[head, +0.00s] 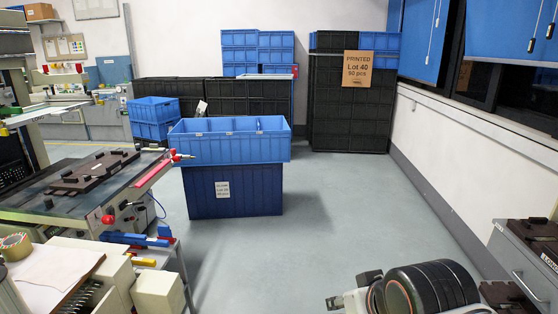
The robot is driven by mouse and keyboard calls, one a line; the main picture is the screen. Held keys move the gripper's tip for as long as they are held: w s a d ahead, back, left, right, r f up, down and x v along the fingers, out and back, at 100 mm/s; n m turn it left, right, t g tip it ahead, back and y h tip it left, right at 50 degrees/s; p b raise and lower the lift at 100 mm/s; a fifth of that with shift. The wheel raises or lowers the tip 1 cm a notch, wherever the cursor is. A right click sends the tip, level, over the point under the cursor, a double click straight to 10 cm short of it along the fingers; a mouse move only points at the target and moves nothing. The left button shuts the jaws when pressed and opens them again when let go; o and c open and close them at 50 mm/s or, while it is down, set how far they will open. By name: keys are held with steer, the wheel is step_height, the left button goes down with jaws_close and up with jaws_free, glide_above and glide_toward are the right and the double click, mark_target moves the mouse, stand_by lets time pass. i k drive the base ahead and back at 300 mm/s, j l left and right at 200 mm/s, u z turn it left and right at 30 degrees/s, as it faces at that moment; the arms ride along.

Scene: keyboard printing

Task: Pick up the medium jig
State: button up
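A dark brown jig (95,170) lies on the flat bed of the printing machine at the left of the head view. Another dark brown jig (533,238) lies on top of the grey cabinet at the right edge, partly cut off. A further dark brown piece (507,296) shows low at the bottom right, also cut off. I cannot tell which of these is the medium jig. My arm shows at the bottom right, with what looks like part of my gripper (338,301) at the lower edge. It is mostly out of frame, and its opening and any contact are hidden.
A blue crate (230,148) sits on a dark blue labelled bin (232,190) mid-floor. Black crates (348,112) stack at the back wall. A worktable with tape (15,246) and paper (60,272) is at lower left. The grey floor (345,200) right of centre is clear.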

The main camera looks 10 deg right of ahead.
mark_target(110, 162)
steer(key=i+l+z, duration=0.15)
steer(key=i+l, duration=0.15)
steer(key=i+l+z, duration=0.15)
steer(key=i, duration=0.35)
steer(key=i+l+z, duration=0.35)
steer(key=i, duration=0.5)
steer(key=i+j+u, duration=0.2)
steer(key=i+u, duration=0.65)
steer(key=i, duration=0.2)
steer(key=i+l+u, duration=0.15)
steer(key=i+u, duration=0.25)
steer(key=i+l+u, duration=0.45)
steer(key=i, duration=0.15)
steer(key=i+j+u, duration=0.4)
steer(key=i, duration=0.65)
steer(key=i+u, duration=0.45)
steer(key=i, duration=0.65)
steer(key=i+j, duration=0.15)
steer(key=j+u, duration=0.1)
